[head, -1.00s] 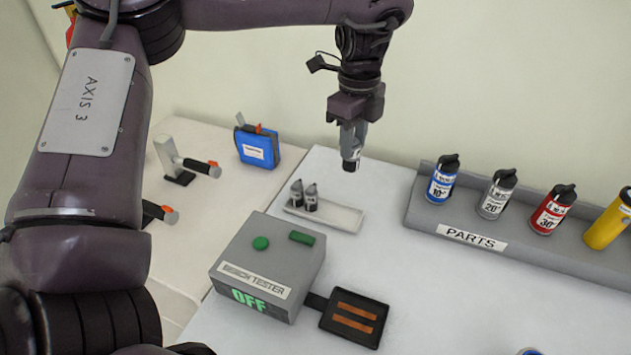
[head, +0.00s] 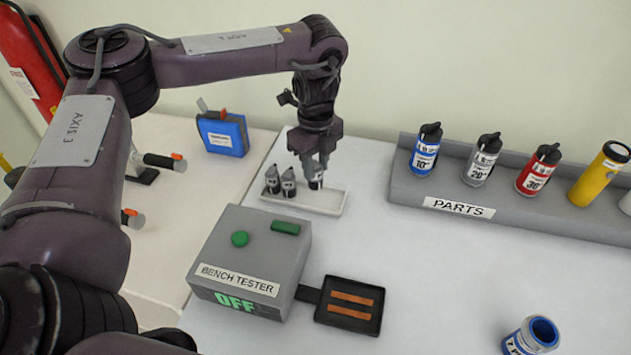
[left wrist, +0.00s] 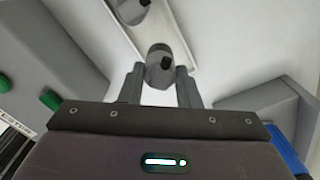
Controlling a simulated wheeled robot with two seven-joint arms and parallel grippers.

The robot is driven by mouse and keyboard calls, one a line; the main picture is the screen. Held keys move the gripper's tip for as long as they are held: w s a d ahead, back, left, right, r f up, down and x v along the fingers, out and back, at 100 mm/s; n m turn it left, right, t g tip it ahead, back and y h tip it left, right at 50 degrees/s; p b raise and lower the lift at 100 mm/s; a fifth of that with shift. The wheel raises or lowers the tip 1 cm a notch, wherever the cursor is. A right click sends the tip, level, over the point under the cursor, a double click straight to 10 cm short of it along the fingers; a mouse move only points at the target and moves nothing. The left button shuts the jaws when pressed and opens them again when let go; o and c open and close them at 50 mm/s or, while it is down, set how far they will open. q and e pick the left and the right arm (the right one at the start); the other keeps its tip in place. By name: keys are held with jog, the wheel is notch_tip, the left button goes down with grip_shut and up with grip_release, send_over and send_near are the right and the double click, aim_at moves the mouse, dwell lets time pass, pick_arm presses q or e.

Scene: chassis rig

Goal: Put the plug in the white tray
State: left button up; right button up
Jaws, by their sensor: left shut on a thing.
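The white tray (head: 332,203) lies on the bench behind the grey tester. Two small grey-and-black plugs (head: 272,180) (head: 289,182) stand in its left part. My left gripper (head: 316,172) points down over the tray's right part and is shut on a third plug (head: 316,183), which is upright to the right of the other two. In the left wrist view this plug (left wrist: 159,68) sits between the two fingers, with the tray (left wrist: 172,30) beyond it. I cannot tell whether its base touches the tray floor. My right gripper is not in view.
The bench tester (head: 250,262) reads OFF, with a black pad with copper strips (head: 350,305) beside it. A grey PARTS rack (head: 510,215) holds several canisters at the back right. An open blue container (head: 532,336) stands at the front right. The middle bench is clear.

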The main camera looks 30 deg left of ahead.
aim_at(316, 178)
pick_arm(q)
jog(key=shift+f, duration=0.6)
notch_tip(316, 178, down, 3)
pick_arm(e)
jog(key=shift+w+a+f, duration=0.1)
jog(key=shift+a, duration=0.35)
pick_arm(q)
jog(key=shift+f, duration=0.15)
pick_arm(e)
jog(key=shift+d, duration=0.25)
pick_arm(q)
jog(key=o, duration=1)
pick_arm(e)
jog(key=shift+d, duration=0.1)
pick_arm(q)
notch_tip(316, 178, up, 12)
jog(key=shift+r+p, duration=0.15)
jog(key=shift+p, duration=0.9)
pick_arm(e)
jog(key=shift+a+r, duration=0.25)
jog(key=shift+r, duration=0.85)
